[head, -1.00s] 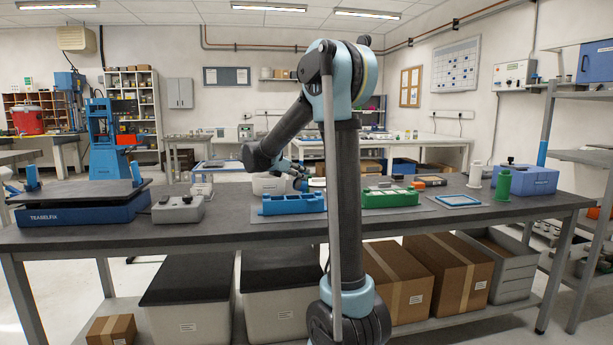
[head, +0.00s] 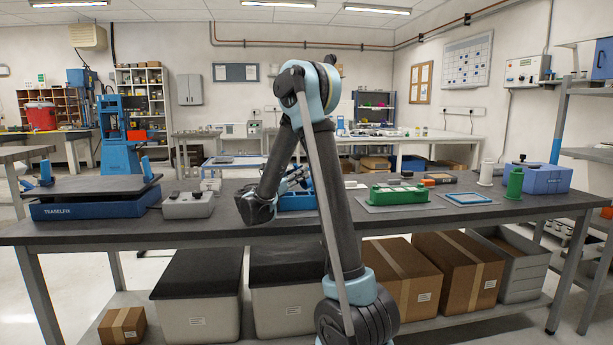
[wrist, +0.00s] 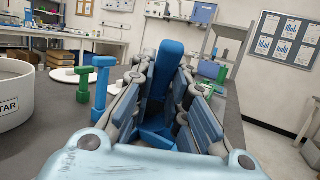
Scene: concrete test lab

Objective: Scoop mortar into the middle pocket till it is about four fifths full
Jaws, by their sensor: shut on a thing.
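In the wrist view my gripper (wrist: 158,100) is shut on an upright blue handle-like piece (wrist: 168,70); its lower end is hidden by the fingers. A white round tub (wrist: 14,98) with lettering ending in "TAR" stands at the left edge of the wrist view, cut off. Its contents are not clear.
A green mould (head: 400,195) and a blue-rimmed tray (head: 467,199) lie right of my arm. White (head: 486,174) and green (head: 514,185) spools and a blue box (head: 543,178) stand farther right. A grey device (head: 188,206) and a blue flat-topped machine (head: 95,206) are at left.

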